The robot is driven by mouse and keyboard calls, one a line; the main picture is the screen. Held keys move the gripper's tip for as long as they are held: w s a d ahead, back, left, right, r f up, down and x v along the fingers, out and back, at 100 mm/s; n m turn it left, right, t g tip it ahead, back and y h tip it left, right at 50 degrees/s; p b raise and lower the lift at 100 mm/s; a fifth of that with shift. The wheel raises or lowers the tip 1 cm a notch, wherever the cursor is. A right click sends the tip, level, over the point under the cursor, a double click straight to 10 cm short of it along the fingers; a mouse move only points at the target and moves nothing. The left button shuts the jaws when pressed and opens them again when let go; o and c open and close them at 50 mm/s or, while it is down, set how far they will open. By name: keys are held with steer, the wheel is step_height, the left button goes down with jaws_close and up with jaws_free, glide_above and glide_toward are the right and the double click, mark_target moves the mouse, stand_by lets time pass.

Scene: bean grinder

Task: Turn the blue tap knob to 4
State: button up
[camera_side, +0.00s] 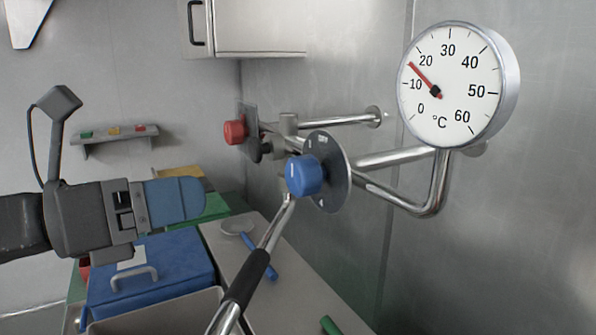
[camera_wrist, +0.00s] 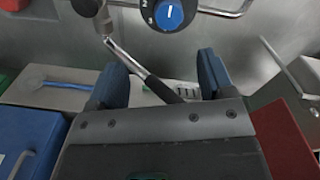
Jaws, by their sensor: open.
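The blue tap knob (camera_side: 304,175) sits on a dark round dial plate (camera_side: 336,171) on the wall pipes. A white mark shows on the knob, but I cannot read which number it points to. In the wrist view the blue knob (camera_wrist: 170,13) is at the top, with its white mark upright and dial marks partly cut off. My gripper (camera_side: 204,199) is at the left in the side view, apart from the knob. In the wrist view its two blue fingers (camera_wrist: 160,75) are spread with nothing gripped, below the knob in the picture.
A red knob (camera_side: 235,132) is on the pipes behind. A spray handle (camera_side: 247,280) hangs below the blue knob. A round thermometer (camera_side: 450,85) reads about 15. A blue box (camera_side: 150,268) and a counter (camera_side: 290,285) are below. Space between gripper and knob looks clear.

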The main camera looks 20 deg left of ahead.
mark_target(292, 175)
steer(key=shift+m+h, duration=0.3)
steer(key=shift+m, duration=0.3)
steer(key=x, duration=1.4)
steer(key=shift+s+d, duration=0.3)
steer(key=shift+d, duration=0.1)
steer(key=c, duration=0.9)
